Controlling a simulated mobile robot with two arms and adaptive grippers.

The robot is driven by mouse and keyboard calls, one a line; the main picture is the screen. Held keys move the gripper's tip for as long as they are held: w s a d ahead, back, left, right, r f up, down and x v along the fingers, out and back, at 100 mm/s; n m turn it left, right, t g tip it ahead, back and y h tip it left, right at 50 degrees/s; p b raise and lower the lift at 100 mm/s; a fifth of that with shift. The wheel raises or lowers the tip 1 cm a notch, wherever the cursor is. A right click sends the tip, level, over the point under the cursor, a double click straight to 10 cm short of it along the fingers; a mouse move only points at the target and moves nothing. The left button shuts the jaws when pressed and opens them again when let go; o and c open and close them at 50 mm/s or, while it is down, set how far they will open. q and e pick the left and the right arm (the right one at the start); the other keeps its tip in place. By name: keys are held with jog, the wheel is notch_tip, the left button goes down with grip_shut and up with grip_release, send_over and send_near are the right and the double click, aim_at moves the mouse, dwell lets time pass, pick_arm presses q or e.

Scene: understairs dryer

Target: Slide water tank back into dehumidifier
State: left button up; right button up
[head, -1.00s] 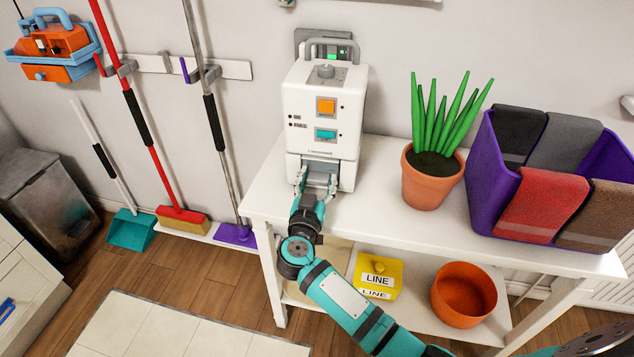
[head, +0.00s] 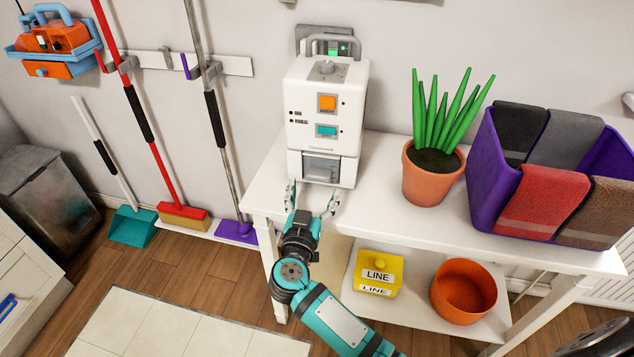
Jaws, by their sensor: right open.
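The white dehumidifier (head: 325,112) stands upright on the white table against the wall, with an orange and a teal button on its front. The water tank (head: 321,169) is in the lower front of the dehumidifier, with a grey recessed panel facing me. Its front looks about level with the body. My right gripper (head: 312,198) is open and empty in front of the tank, its two fingers spread apart, with a small gap to the tank front. My left gripper is not in view.
A potted plant (head: 432,172) and a purple bin (head: 483,187) with towels stand to the right on the table (head: 385,208). A yellow box (head: 378,273) and an orange pot (head: 463,291) sit on the lower shelf. Brooms hang at left.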

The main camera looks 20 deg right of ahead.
jog(key=shift+v, duration=1.15)
